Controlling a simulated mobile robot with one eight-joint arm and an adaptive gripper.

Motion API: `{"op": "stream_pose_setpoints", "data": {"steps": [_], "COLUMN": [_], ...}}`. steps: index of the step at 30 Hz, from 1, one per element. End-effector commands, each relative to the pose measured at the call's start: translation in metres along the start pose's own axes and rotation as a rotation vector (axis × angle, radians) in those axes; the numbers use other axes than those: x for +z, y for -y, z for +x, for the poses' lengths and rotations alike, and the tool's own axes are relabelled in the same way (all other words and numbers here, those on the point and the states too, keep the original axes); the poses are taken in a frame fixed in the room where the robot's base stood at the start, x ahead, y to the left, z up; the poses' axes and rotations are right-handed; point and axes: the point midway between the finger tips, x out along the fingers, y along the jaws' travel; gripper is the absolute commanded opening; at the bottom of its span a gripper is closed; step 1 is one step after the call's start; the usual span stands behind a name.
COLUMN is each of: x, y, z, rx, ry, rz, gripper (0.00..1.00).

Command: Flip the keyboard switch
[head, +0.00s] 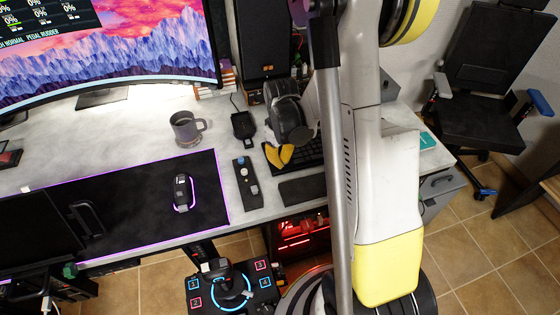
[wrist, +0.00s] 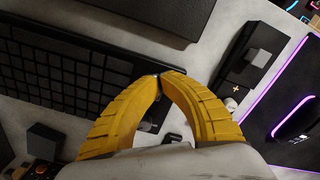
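The black keyboard (head: 312,150) lies on the grey desk, partly hidden behind my arm in the head view. In the wrist view the keyboard (wrist: 60,72) fills the left side, with its near end beside my fingers. My gripper (head: 281,157) is low over the keyboard's left end in the head view. In the wrist view the yellow fingertips of my gripper (wrist: 163,74) meet at the keyboard's edge, and nothing is seen held at the tips. Small light and dark details show between the curved fingers, too small to name. I cannot make out the switch, or tell whether the tips touch the keyboard.
A black control strip (head: 246,183) with knobs lies left of the keyboard. A dark wrist rest (head: 302,189) lies in front. A mouse (head: 183,192) sits on a purple-lit mat (head: 130,205). A grey mug (head: 187,128), a black speaker (head: 262,40) and a joystick (head: 229,284) are near.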

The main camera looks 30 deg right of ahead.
Motion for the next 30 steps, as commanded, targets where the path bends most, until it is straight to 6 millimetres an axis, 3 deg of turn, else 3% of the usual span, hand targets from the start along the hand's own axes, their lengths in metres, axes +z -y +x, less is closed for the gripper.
{"op": "stream_pose_setpoints", "data": {"steps": [8,30], "x": [-0.001,0.000], "y": [0.000,0.000], "z": [-0.003,-0.067], "rx": [0.000,0.000], "ry": [-0.001,-0.001], "rz": [0.000,0.000], "gripper": [0.00,0.00]}}
